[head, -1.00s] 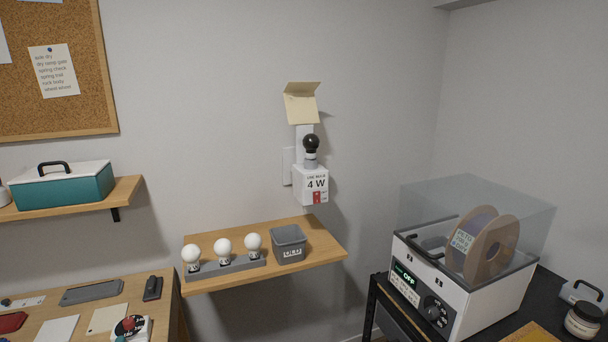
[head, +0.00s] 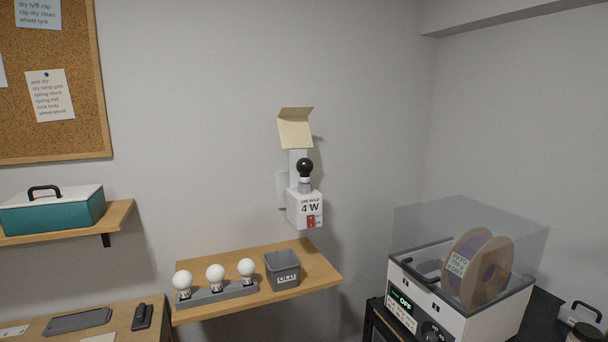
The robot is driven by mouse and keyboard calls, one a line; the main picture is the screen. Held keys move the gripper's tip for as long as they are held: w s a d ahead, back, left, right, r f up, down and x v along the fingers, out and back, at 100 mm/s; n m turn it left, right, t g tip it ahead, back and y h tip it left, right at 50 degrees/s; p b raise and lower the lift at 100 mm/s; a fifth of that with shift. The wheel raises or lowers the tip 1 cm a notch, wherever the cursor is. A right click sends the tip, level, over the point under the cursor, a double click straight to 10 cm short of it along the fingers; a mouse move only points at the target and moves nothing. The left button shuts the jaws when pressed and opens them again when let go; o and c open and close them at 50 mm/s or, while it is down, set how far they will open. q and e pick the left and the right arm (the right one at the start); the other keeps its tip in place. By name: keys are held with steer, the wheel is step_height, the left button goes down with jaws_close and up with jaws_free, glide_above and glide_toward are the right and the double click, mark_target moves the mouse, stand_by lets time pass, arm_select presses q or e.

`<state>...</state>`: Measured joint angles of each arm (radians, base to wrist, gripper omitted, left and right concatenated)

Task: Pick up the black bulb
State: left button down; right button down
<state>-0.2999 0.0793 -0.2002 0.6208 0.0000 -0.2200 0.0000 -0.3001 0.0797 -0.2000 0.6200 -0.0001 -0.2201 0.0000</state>
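The black bulb (head: 305,168) sits upright in a socket on top of a white wall-mounted box (head: 304,208) marked "4 W", with a small red switch on its front. A folded yellowish card (head: 295,128) stands above and behind the bulb. Neither of my grippers shows in the head view.
Below the box, a wooden shelf (head: 318,268) holds a grey bin labelled "OLD" (head: 283,270) and a grey rack (head: 222,294) with three white bulbs (head: 215,273). A clear-lidded dryer with a spool (head: 477,267) stands at right. A teal box (head: 52,212) is on the left shelf.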

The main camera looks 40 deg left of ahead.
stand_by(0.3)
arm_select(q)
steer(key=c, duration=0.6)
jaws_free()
